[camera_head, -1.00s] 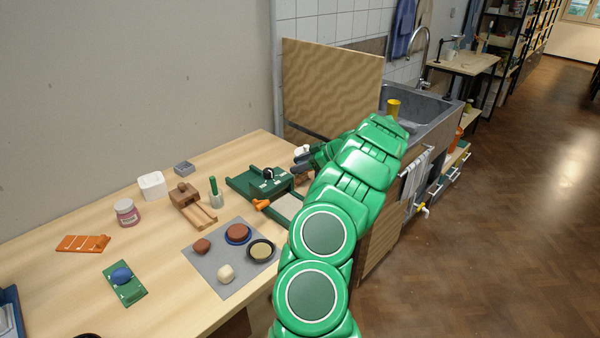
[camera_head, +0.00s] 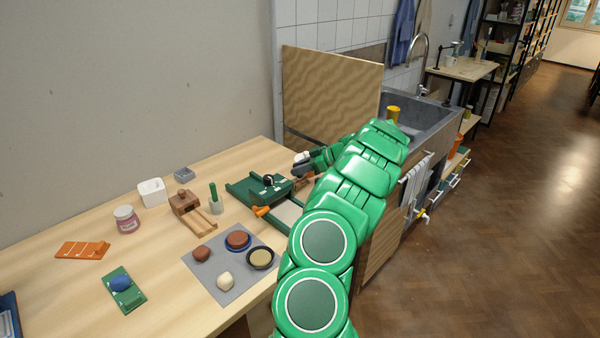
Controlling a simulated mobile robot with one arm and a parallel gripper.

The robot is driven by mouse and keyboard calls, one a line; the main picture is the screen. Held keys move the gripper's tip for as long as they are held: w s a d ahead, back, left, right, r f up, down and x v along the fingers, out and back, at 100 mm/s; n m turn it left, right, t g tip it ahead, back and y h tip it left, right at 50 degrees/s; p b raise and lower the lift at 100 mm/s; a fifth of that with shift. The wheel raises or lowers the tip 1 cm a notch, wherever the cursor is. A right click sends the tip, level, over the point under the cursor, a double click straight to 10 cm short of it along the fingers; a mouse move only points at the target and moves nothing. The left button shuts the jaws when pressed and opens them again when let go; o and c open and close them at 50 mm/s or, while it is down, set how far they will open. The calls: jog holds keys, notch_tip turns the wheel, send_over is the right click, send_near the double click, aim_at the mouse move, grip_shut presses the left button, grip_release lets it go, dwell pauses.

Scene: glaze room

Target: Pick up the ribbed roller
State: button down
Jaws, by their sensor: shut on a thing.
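My gripper (camera_head: 302,160) shows as a dark and pale tip at the end of my green arm, by the back right of the table. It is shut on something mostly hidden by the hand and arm. A small brown piece (camera_head: 304,181) shows just below the gripper and looks like part of the ribbed roller; its ribs cannot be made out. The gripper is just behind and right of the green press (camera_head: 262,187) with the orange handle. I cannot tell whether the brown piece touches the table.
A grey mat (camera_head: 207,272) with clay lumps and dishes lies at the front. A wooden tool (camera_head: 187,204), a green-handled tool in a cup (camera_head: 215,205), a pink jar (camera_head: 127,219) and a white container (camera_head: 152,191) stand left. A tan board (camera_head: 330,95) stands behind the gripper.

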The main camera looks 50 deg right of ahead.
aim_at(300, 182)
notch_tip(300, 182, up, 2)
jog(key=shift+r, duration=0.25)
jog(key=shift+s+a+r, duration=0.35)
jog(key=shift+s+r, duration=0.1)
jog(key=shift+r, duration=0.1)
jog(key=s+a+r, duration=0.8)
jog(key=s, duration=0.1)
jog(key=shift+s+a+r, duration=0.15)
jog(key=shift+s+a, duration=0.05)
jog(key=shift+s, duration=0.15)
